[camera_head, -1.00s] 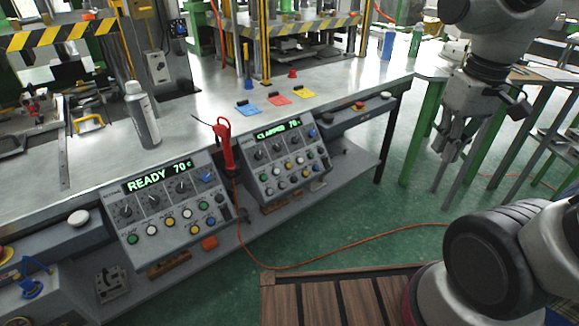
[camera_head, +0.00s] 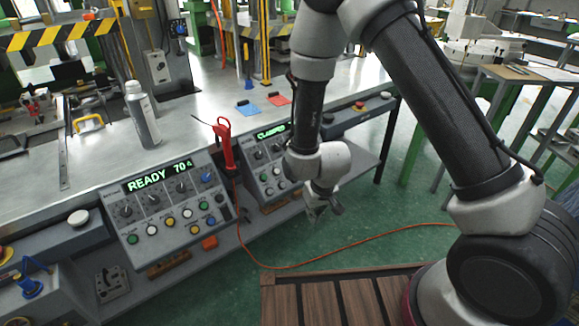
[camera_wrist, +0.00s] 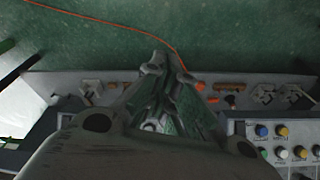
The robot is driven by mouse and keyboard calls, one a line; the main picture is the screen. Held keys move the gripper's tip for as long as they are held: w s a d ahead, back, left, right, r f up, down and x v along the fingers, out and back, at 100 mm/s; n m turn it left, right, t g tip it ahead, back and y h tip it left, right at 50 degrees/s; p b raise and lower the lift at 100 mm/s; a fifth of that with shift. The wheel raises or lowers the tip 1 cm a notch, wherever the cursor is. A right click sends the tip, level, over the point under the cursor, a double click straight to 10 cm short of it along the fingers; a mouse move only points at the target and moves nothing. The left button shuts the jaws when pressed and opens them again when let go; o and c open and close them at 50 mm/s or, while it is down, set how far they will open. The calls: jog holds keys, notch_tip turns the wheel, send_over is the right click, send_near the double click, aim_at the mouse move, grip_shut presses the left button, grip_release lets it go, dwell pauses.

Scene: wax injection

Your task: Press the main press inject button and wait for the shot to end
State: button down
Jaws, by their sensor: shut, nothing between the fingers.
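The left control panel (camera_head: 165,205) has a green display reading READY 70, a row of knobs and several coloured buttons below, among them a green button (camera_head: 132,239) and a yellow button (camera_head: 170,221). The right control panel (camera_head: 262,178) has a display starting CLAMP; my arm hides its right part. Button labels are too small to read. My gripper (camera_head: 315,210) points down in front of the right panel's lower right, apart from both panels. It is shut and empty. In the wrist view my gripper (camera_wrist: 168,72) is over the floor side, with a panel (camera_wrist: 285,142) at lower right.
A red tool (camera_head: 224,145) with a cord hangs between the panels. A grey bottle (camera_head: 142,115) stands on the metal bench (camera_head: 185,125). Blue (camera_head: 248,109) and red (camera_head: 278,98) pads lie on it. An orange cable (camera_head: 350,243) crosses the green floor near a wooden pallet (camera_head: 320,300).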

jog(key=w+f+t, duration=0.5)
jog(key=w+t, duration=0.2)
jog(key=w, duration=0.2)
jog(key=w+r+t, duration=0.3)
jog(key=r, duration=0.4)
jog(key=w+r+m+t, duration=0.1)
jog(key=w+r+t, duration=0.2)
jog(key=r, duration=0.4)
jog(key=shift+a+t+h, duration=0.4)
jog(key=shift+t, duration=0.4)
jog(key=shift+w+f, duration=0.1)
jog(key=shift+w, duration=0.05)
jog(key=shift+w+a+f, duration=0.6)
jog(key=shift+w+f, duration=0.3)
jog(key=shift+f, duration=0.05)
jog(key=shift+w+a+f, duration=0.65)
jog(key=shift+w+f, duration=0.25)
jog(key=shift+w, duration=0.05)
jog(key=shift+w+a+f, duration=0.6)
jog(key=shift+w+f, duration=0.3)
jog(key=shift+f, duration=0.05)
jog(key=shift+w+a+f, duration=0.2)
jog(key=shift+w+f, duration=0.05)
jog(key=shift+w, duration=0.05)
